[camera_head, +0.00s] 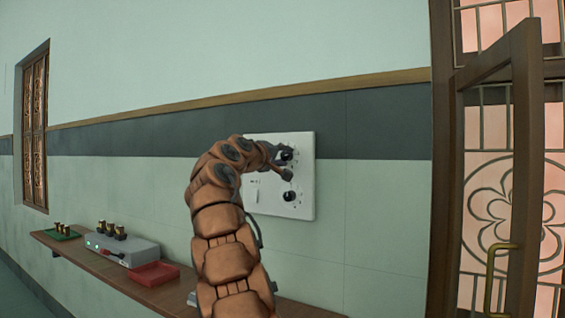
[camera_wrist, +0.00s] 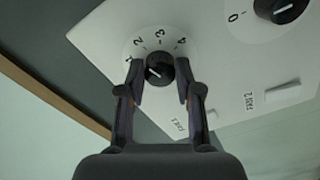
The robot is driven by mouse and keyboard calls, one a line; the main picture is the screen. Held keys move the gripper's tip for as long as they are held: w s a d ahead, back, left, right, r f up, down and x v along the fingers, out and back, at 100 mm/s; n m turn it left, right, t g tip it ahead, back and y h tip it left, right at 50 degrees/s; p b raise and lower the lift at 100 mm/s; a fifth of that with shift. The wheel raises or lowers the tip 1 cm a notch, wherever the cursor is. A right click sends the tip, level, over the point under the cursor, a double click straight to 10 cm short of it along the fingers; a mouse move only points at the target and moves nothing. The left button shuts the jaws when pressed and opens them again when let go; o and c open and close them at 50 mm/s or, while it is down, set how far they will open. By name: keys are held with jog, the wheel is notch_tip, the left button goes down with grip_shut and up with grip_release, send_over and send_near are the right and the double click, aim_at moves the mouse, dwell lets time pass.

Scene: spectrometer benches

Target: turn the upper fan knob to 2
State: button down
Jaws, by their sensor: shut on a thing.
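The upper fan knob (camera_head: 287,154) is black and round on a white wall panel (camera_head: 306,180). In the wrist view the knob (camera_wrist: 159,69) sits between the two fingertips of my gripper (camera_wrist: 160,72), which are shut on its sides. Numbers 1 to 4 show on the dial around it. A short pale slanted mark shows on the knob's face; I cannot tell exactly which number it points to. In the head view my gripper (camera_head: 284,166) is at the upper knob, partly hiding it. The lower knob (camera_head: 289,196) is free; it also shows in the wrist view (camera_wrist: 281,9), near a 0.
A switch (camera_head: 254,195) is on the panel's left part. Below, a wooden shelf (camera_head: 172,292) holds a grey box (camera_head: 121,245), a red tray (camera_head: 154,274) and a green tray (camera_head: 62,236). A door frame (camera_head: 522,160) stands at the right.

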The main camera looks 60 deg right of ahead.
aim_at(285, 156)
jog(key=shift+m, duration=0.7)
jog(key=c, duration=0.8)
grip_release()
jog(key=shift+a+r, duration=0.15)
jog(key=shift+a, duration=1)
jog(key=shift+s+a, duration=0.1)
jog(key=shift+a, duration=0.4)
jog(key=shift+s+a, duration=0.15)
jog(key=shift+a, duration=4.2)
jog(key=shift+f, duration=0.25)
